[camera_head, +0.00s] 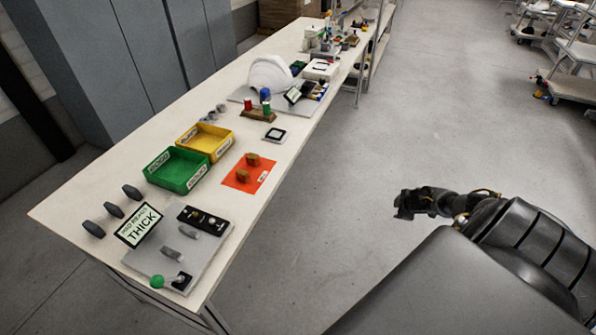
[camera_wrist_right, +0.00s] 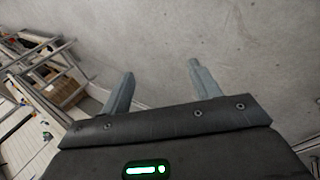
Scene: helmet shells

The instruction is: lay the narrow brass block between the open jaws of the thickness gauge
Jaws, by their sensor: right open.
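Two small brass-brown blocks lie apart on an orange mat (camera_head: 262,172): a far block (camera_head: 253,159) and a near block (camera_head: 242,176). I cannot tell which is narrower. The thickness gauge (camera_head: 208,262) is a grey plate at the near end of the table, with a green ball knob (camera_head: 157,281), a black panel (camera_head: 213,222) and grey bars (camera_head: 173,254) that look like its jaws. Nothing clearly shows between them. My right gripper (camera_head: 400,205) is away from the table, over the floor at the right. In the right wrist view its fingers (camera_wrist_right: 160,70) are spread and empty. My left gripper is not in view.
A sign reading "THICK" (camera_head: 139,225) stands behind the gauge. A green bin (camera_head: 178,169) and a yellow bin (camera_head: 205,140) sit left of the mat. A white helmet shell (camera_head: 268,73) is farther back.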

